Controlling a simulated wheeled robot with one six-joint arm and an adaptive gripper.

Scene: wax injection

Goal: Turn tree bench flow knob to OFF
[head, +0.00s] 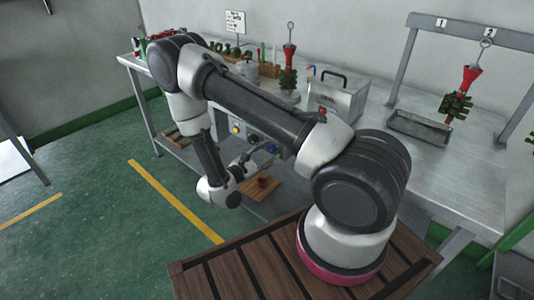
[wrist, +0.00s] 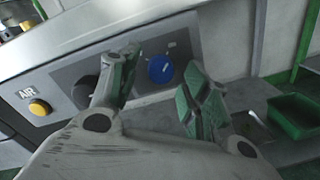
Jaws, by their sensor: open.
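A grey control panel (wrist: 70,68) on the bench front carries a round blue knob (wrist: 160,69), a black knob (wrist: 86,92) and a yellow button (wrist: 39,107) beside an AIR label. I cannot read which knob is the flow knob or its setting. My gripper (wrist: 165,85) is open and empty, and the blue knob shows between its two fingers. The left finger partly covers the panel beside the black knob. I cannot tell whether a finger touches the blue knob. In the head view, my gripper (head: 262,154) is small beside the panel under the bench edge, near the yellow button (head: 236,127).
The metal bench (head: 405,170) holds a grey lidded box (head: 337,97), a red-and-green tree (head: 289,70) and a shallow tray (head: 420,127). A green bin (wrist: 296,115) shows below right in the wrist view. Green floor (head: 95,195) is open at left.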

